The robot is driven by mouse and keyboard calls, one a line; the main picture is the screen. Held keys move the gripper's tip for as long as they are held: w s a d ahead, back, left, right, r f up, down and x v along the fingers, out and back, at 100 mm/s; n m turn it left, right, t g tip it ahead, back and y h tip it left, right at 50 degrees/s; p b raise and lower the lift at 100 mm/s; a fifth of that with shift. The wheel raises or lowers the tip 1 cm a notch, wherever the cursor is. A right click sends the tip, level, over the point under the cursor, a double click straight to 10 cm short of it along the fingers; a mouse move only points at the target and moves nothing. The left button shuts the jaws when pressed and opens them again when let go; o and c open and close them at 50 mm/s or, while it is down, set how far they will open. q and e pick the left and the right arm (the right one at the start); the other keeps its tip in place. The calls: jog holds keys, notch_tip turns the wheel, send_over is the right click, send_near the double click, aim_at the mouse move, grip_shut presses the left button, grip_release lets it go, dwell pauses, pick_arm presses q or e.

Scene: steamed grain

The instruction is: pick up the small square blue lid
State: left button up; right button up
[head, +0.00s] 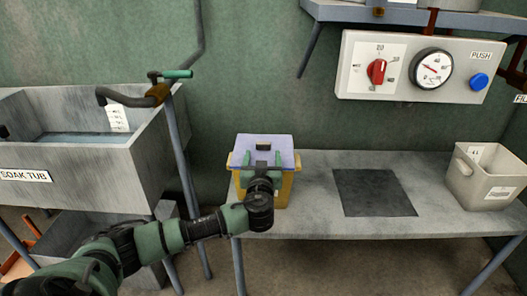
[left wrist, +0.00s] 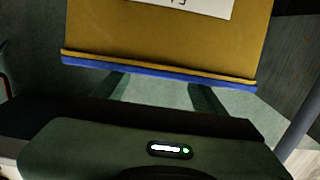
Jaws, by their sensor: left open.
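The square blue lid (head: 284,143), pale blue-violet with a small dark handle (head: 263,146), sits on a yellow box (head: 285,188) at the left end of the metal bench. In the left wrist view the box front (left wrist: 165,35) appears upside down with a white label, and the lid's blue edge (left wrist: 160,75) runs below it. My left gripper (head: 262,159) is open and empty, its two green fingers spread at the front part of the lid, short of the handle. In the left wrist view the fingertips are hidden beyond the lid's edge. My right gripper is not in view.
The soak tub (head: 140,150) stands to the left with a tap (head: 150,93) above it. A dark square plate (head: 373,193) lies on the bench (head: 318,180). A grey bin (head: 488,180) stands at the right end. A control panel (head: 425,66) hangs behind.

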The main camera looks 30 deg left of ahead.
aim_at(263, 147)
pick_arm(q)
jog(key=x, duration=0.4)
jog(key=shift+w+a, duration=0.2)
jog(key=shift+w, duration=0.15)
jog(key=c, duration=1.5)
grip_shut()
jog(key=shift+r, duration=0.1)
